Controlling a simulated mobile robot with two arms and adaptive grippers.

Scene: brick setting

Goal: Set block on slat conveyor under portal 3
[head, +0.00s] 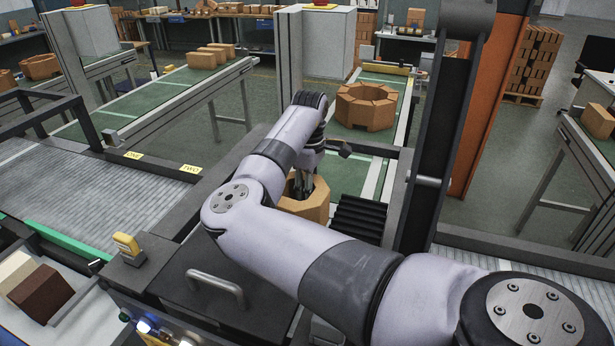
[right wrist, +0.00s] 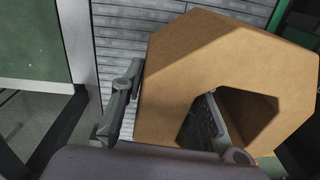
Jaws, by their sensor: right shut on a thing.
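A tan octagonal block (head: 312,211) with a hole through its middle is held by my right gripper (head: 305,184), beside the black frame in the head view. In the right wrist view the block (right wrist: 190,50) fills much of the right side. My right gripper (right wrist: 170,90) is shut on its wall, one finger outside at the left and the other in the hole. A grey slat conveyor (head: 85,195) lies at left, with yellow "ONE" and "TWO" labels on its far edge; slats (right wrist: 130,50) also show behind the block. No label for portal 3 is readable. My left gripper is not visible.
A tall black portal post (head: 442,130) stands right of the block, with dark ribbed rollers (head: 358,218) beside it. A larger octagonal brick ring (head: 366,108) sits on a green belt behind. More grey slats (head: 540,265) show at lower right. My arm hides the middle.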

